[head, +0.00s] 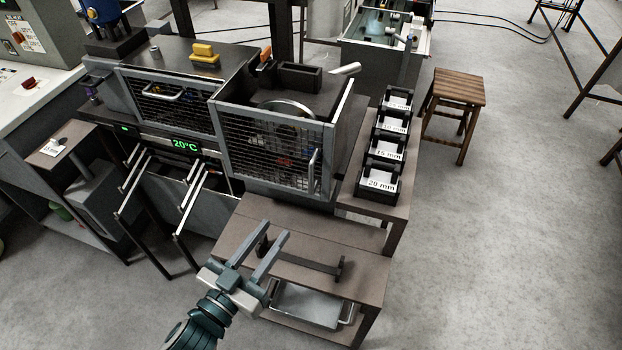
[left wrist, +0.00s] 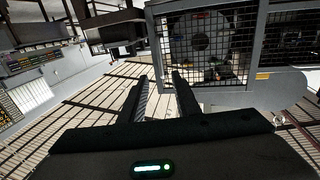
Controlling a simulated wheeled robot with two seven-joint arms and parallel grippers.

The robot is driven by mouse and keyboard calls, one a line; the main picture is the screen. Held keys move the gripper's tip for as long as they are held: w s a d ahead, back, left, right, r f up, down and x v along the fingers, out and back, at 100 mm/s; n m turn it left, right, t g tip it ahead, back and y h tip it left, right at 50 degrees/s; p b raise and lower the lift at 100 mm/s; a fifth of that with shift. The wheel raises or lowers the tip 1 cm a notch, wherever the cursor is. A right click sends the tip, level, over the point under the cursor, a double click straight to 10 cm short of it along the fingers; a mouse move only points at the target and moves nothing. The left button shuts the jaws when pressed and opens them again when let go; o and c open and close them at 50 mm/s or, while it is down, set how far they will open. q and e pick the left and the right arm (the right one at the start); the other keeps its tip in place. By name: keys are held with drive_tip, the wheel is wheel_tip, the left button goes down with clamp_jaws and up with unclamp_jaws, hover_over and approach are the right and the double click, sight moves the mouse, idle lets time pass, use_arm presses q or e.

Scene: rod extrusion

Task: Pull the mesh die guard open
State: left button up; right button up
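The mesh die guard (head: 272,148) is a grey-framed wire mesh door on the front of the machine, and it looks shut. A light vertical handle (head: 313,172) is at its right side. The guard also shows in the left wrist view (left wrist: 213,45), with a round die plate behind the mesh. My left gripper (head: 272,240) is open and empty, below and in front of the guard and apart from it. Its two fingers also show in the left wrist view (left wrist: 160,92), with nothing between them. My right gripper is in neither view.
A brown bench (head: 352,285) with a dark bracket (head: 300,262) and a lower metal tray (head: 305,305) stands below the guard. Labelled black bins (head: 380,183) stand to the right. A second mesh guard (head: 170,103) and bar handles (head: 190,200) are at left. The floor at right is clear around a stool (head: 458,88).

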sight(310, 182)
use_arm(q)
drive_tip(key=p+x, duration=0.4)
drive_tip(key=x, duration=1.2)
drive_tip(key=shift+p, duration=0.3)
drive_tip(key=shift+w+d+f, duration=0.1)
drive_tip(key=shift+w+d, duration=0.25)
drive_tip(key=shift+w, duration=0.2)
clamp_jaws()
